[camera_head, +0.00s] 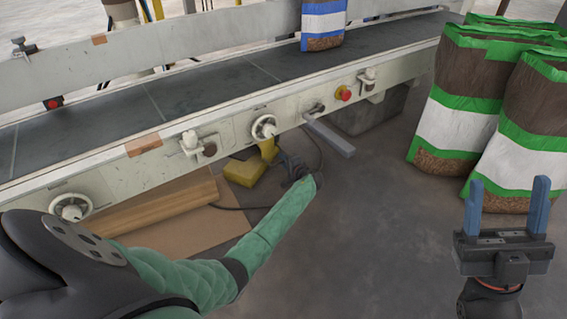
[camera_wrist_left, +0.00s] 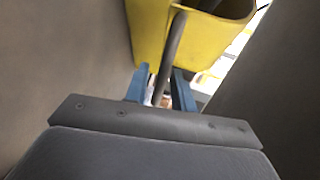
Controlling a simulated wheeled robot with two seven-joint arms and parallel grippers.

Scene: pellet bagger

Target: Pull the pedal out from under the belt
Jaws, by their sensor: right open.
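The yellow pedal (camera_head: 246,171) lies on the floor just under the conveyor belt's near side, with a raised yellow part behind it. In the left wrist view its yellow housing (camera_wrist_left: 150,32) fills the top middle. My left gripper (camera_head: 282,160) is low beside the pedal, on its right, partly hidden by my forearm. In the left wrist view its blue fingers (camera_wrist_left: 161,68) stand apart, with a dark cable (camera_wrist_left: 175,45) running between them. Whether they touch the cable is unclear. My right gripper (camera_head: 507,205) is open and empty, fingers up, at the lower right.
The conveyor frame (camera_head: 230,125) with knobs and a red button (camera_head: 343,93) stands above the pedal. A grey bar (camera_head: 330,138) juts out to its right. Flattened cardboard (camera_head: 165,215) lies to the left. Filled bags (camera_head: 530,135) stand at right. The middle floor is clear.

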